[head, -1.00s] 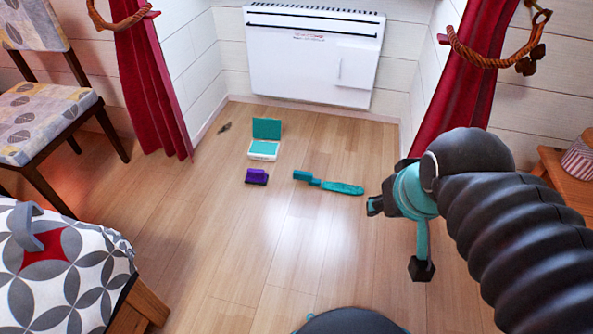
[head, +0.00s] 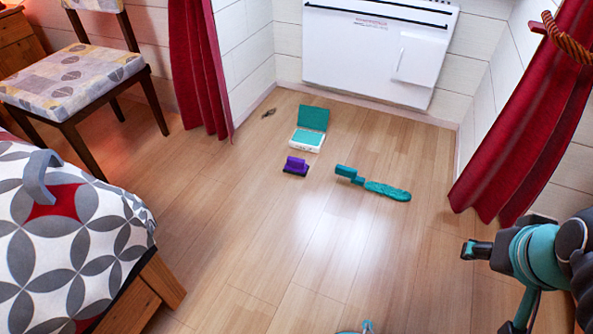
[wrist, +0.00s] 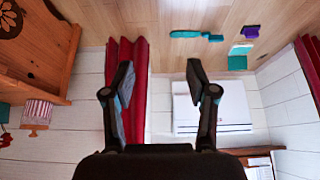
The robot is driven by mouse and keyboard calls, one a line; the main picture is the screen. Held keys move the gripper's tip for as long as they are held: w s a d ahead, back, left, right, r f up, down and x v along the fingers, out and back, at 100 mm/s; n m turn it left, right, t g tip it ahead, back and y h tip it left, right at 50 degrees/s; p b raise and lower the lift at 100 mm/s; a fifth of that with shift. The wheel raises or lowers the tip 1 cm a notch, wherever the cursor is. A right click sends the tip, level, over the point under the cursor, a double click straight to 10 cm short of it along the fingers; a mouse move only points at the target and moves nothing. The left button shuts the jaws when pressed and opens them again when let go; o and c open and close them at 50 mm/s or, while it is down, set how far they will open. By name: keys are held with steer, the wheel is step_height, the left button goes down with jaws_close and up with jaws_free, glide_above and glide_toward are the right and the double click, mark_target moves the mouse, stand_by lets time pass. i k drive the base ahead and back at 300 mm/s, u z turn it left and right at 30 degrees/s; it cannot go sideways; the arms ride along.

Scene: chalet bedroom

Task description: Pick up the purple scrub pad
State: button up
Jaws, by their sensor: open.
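The purple scrub pad (head: 295,166) lies on the wooden floor, its dark underside facing down, just in front of an open teal and white case (head: 309,130). It also shows small near the top right of the wrist view (wrist: 252,31), where the scene appears upside down. My gripper (head: 491,289) is at the lower right of the head view, well to the right of the pad and apart from it. In the wrist view my gripper (wrist: 160,82) has its two fingers spread wide with nothing between them.
A teal brush-like tool (head: 375,187) lies right of the pad. A white heater (head: 380,45) stands at the back wall. A patterned bed (head: 75,250) and a chair (head: 75,75) are at left; a red curtain (head: 520,120) hangs at right. The middle floor is clear.

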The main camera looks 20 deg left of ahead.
mark_target(294, 166)
steer(key=u, duration=0.55)
steer(key=k, duration=0.65)
steer(key=u, duration=1.05)
steer(key=i, duration=1.6)
steer(key=z, duration=0.65)
steer(key=i, duration=0.5)
steer(key=z, duration=0.35)
